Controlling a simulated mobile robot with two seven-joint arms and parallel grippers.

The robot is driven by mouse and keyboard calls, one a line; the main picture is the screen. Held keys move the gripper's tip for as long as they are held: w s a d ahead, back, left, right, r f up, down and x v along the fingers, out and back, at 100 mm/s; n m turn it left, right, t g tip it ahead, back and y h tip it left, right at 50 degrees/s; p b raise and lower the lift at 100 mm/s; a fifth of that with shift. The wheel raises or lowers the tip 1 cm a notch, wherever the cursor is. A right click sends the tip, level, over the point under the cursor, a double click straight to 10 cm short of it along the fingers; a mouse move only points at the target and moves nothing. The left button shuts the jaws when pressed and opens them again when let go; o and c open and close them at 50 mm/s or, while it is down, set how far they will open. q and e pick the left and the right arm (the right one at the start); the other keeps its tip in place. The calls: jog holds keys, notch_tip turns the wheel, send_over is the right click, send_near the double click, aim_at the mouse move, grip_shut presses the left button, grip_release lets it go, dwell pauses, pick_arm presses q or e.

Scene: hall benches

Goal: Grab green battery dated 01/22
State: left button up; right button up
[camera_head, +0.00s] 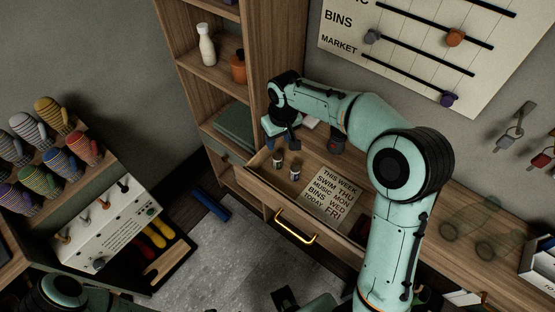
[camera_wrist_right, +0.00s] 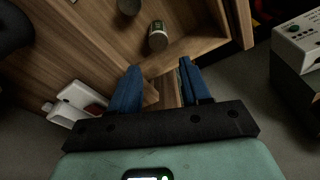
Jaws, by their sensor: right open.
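Two small upright cylinders that look like batteries stand in the open wooden drawer (camera_head: 258,163). The left battery (camera_head: 278,162) and the right battery (camera_head: 295,172) are close together near the drawer's left end. My left gripper cannot be made out.
A note sheet (camera_head: 330,193) lies in the drawer right of the batteries. The drawer front has a gold handle (camera_head: 296,228). The shelf unit with a white bottle (camera_head: 207,45) and an orange jar (camera_head: 238,67) rises close behind my gripper. A control box (camera_head: 105,225) stands at left.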

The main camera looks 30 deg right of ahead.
aim_at(277, 156)
jog(key=f, duration=0.3)
jog(key=shift+w, duration=0.25)
jog(key=f, duration=0.5)
jog(key=shift+w+d+f, duration=0.1)
jog(key=shift+w+d, duration=0.05)
jog(key=shift+w, duration=0.05)
grip_shut()
